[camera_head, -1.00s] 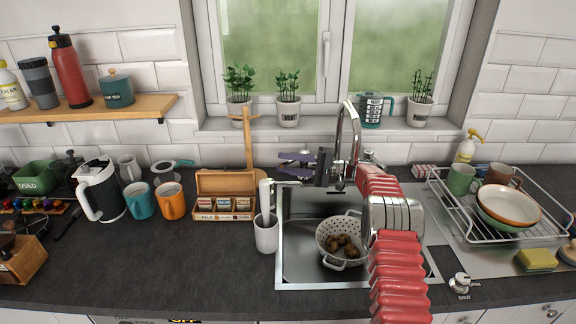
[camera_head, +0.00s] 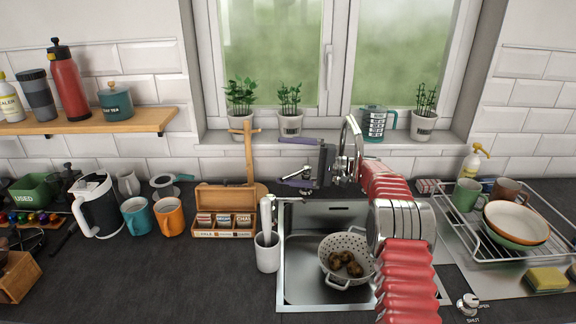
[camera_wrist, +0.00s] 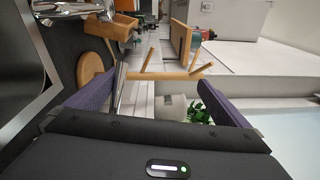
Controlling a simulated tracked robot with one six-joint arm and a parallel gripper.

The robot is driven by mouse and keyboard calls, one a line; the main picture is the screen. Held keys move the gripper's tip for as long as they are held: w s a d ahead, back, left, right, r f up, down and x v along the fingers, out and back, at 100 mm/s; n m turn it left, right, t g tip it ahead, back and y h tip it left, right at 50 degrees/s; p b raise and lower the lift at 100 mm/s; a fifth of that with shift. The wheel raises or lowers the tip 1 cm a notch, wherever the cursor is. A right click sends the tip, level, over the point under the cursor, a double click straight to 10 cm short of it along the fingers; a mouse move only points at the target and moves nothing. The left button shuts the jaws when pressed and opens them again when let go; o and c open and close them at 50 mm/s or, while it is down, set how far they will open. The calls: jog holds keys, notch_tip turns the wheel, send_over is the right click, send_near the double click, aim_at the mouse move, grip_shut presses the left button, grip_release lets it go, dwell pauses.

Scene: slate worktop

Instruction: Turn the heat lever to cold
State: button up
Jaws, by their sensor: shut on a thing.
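The chrome tap (camera_head: 355,130) rises behind the sink, partly covered by my arm. My gripper (camera_head: 285,161) is left of the tap's spout, level with the sill, its purple fingers pointing left. A small chrome lever, the heat lever (camera_head: 302,172), shows at the lower finger. In the wrist view the lever (camera_wrist: 120,88) is a thin grey piece beside the left finger, and my gripper (camera_wrist: 158,85) shows a wide space between its fingers. My gripper is shut on the lever, though the exact contact is hard to see. Any hot or cold mark is too small to make out.
The sink (camera_head: 300,225) holds a white colander (camera_head: 335,245) with potatoes. A wooden stand (camera_head: 249,150), tea box (camera_head: 222,233) and white cup (camera_head: 267,255) are on the left. A dish rack (camera_head: 480,255) is on the right. Potted plants line the sill.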

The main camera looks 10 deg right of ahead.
jog(key=s+d+r, duration=0.1)
jog(key=s+d, duration=0.3)
jog(key=d, duration=0.5)
jog(key=shift+s+r, duration=0.2)
jog(key=shift+s, duration=0.1)
jog(key=shift+s+d, duration=0.1)
jog(key=shift+d, duration=0.1)
jog(key=c, duration=0.4)
jog(key=shift+s+d, duration=0.1)
jog(key=c, duration=0.9)
jog(key=shift+f+v, duration=0.15)
jog(key=shift+v, duration=0.85)
jog(key=shift+f+v, duration=0.2)
jog(key=shift+v, duration=0.75)
jog(key=shift+f+v, duration=0.15)
jog(key=shift+v, duration=0.85)
jog(key=shift+c, duration=0.2)
jog(key=shift+s, duration=0.2)
